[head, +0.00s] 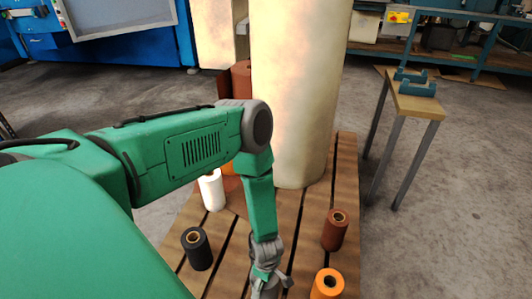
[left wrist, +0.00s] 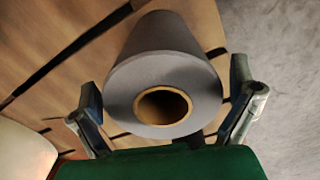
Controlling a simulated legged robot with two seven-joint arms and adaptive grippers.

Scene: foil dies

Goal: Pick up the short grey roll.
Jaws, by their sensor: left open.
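The short grey roll (left wrist: 180,50) fills the middle of the left wrist view, with its end and brown hollow core facing the camera. My left gripper (left wrist: 163,92) is open, with one finger at each side of the roll's near end in the picture. Narrow gaps show between fingers and roll, and nothing is gripped. In the head view my left gripper (head: 267,279) is low at the front of the pallet, pointing down. There the grey roll is mostly or wholly hidden by the gripper. My right gripper is not in view.
On the slatted wooden pallet (head: 313,205) stand a black roll (head: 197,250), a white roll (head: 211,190), a brown-red roll (head: 335,230) and an orange roll (head: 327,285). A tall cream roll (head: 300,90) rises behind my arm. A small table (head: 415,100) stands at the right.

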